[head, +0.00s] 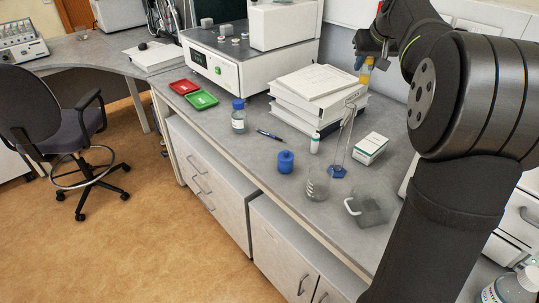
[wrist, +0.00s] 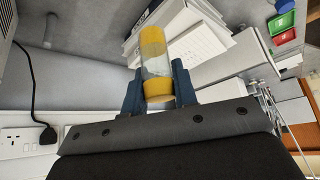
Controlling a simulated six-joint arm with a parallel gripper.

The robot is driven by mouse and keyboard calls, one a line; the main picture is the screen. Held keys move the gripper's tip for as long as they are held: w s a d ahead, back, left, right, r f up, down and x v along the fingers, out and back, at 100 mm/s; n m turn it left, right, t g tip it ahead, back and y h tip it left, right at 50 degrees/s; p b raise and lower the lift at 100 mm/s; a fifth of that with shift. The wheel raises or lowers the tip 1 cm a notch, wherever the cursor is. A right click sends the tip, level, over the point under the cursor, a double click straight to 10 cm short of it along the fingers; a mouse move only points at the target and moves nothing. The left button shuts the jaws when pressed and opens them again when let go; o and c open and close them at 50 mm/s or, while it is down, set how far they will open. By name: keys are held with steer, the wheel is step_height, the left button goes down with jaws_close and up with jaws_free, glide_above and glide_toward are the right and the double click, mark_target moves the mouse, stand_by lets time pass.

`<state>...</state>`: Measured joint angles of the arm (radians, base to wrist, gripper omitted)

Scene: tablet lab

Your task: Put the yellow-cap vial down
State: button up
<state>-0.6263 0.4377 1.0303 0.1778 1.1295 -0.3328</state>
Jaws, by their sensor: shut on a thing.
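The yellow-cap vial (wrist: 156,65) is a clear cylinder with yellow at both ends in the wrist view. My gripper (wrist: 158,86) is shut on it, with one dark blue finger on each side. In the head view the vial (head: 366,72) shows small at the upper right, beside my dark arm, behind and right of the stack of books and papers. It appears held above the bench; the exact height cannot be told. My gripper (head: 366,50) is partly hidden by my arm there.
Red (head: 184,87) and green (head: 201,100) trays lie further left.

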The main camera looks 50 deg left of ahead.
steer(key=s+a+n+g, duration=0.1)
steer(key=s+a+n, duration=0.2)
steer(key=s+a, duration=0.85)
step_height(320, 180, down, 18)
steer(key=shift+y, duration=0.4)
steer(key=s+a+f, duration=0.2)
steer(key=a, duration=0.1)
steer(key=s+a+f, duration=0.2)
steer(key=a+f, duration=0.1)
steer(key=s+a+f, duration=0.2)
steer(key=a, duration=0.1)
steer(key=shift+s+a+f, duration=0.2)
steer(key=shift+s+a, duration=0.05)
steer(key=shift+a, duration=0.1)
steer(key=shift+f, duration=1.95)
steer(key=shift+f, duration=0.1)
steer(key=o, duration=1)
steer(key=shift+f, duration=0.1)
steer(key=shift+d+r, duration=0.1)
steer(key=shift+r, duration=0.35)
steer(key=v, duration=1.1)
steer(key=shift+w+d+r, duration=0.1)
steer(key=shift+d+r, duration=0.1)
